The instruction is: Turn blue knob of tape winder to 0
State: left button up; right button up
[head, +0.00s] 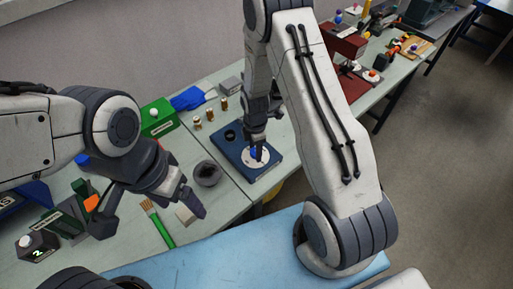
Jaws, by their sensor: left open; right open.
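A blue knob (254,153) sits on a round white dial (262,162) on a flat dark blue base (274,166), on the table in the middle of the view. I take this for the tape winder; its dial marks are too small to read. My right gripper (259,149) comes down from above with its fingers at the knob. It is open and partly hides the knob, and I cannot tell whether the fingers touch it. My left gripper (194,205) is open and empty, left of the base, above the near part of the table.
A dark round cup (207,173) stands just left of the base.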

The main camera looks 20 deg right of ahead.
jog(key=m, duration=0.8)
jog(key=shift+m, duration=0.4)
jog(key=m, duration=0.8)
jog(key=shift+m, duration=0.4)
grip_shut()
jog(key=shift+n, duration=1.8)
